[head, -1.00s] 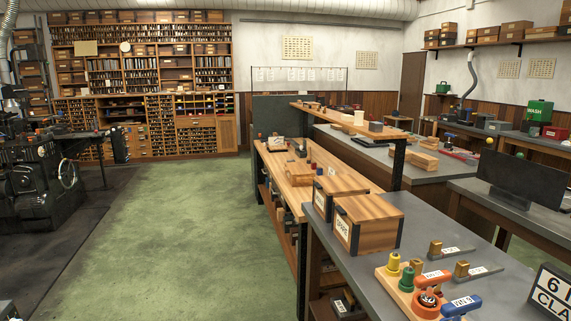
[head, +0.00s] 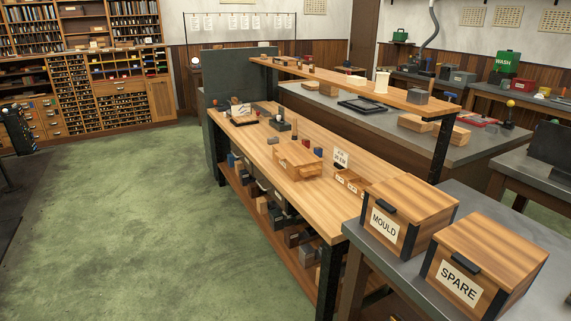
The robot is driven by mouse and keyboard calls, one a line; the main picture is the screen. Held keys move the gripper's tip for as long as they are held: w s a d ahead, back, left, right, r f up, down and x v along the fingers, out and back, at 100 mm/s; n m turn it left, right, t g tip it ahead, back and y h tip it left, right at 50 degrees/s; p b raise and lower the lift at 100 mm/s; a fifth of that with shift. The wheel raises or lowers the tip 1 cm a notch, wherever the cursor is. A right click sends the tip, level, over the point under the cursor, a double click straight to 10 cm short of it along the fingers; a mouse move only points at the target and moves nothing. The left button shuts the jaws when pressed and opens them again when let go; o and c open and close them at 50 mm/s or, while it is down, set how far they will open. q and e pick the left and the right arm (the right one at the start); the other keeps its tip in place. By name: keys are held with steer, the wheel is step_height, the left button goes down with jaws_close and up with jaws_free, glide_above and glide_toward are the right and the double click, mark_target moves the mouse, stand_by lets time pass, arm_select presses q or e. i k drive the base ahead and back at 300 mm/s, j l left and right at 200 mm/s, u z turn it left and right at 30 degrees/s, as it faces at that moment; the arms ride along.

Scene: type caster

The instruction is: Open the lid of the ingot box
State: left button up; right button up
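No box with a readable "ingot" label shows. Two wooden boxes with black corner strips and black front handles stand on the grey-topped bench (head: 375,264) at lower right. The nearer box (head: 510,248) is labelled SPARE. The box behind it (head: 424,198) is labelled MOULD. Both have flat wooden tops that look closed. The two boxes stand close together. Neither of my grippers is in view.
A long wooden workbench (head: 262,165) with a raised shelf (head: 345,86) runs beyond the boxes. It carries a wooden block-like item (head: 297,158) and small labelled trays (head: 352,181). Green floor (head: 130,220) is open on the left. Cabinets (head: 110,85) line the back wall.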

mark_target(297, 155)
steer(key=i+j+z, duration=0.35)
steer(key=j, duration=0.15)
steer(key=i+j+z, duration=0.2)
steer(key=i+z, duration=0.2)
steer(key=i+j+z, duration=0.35)
steer(key=k+l, duration=0.1)
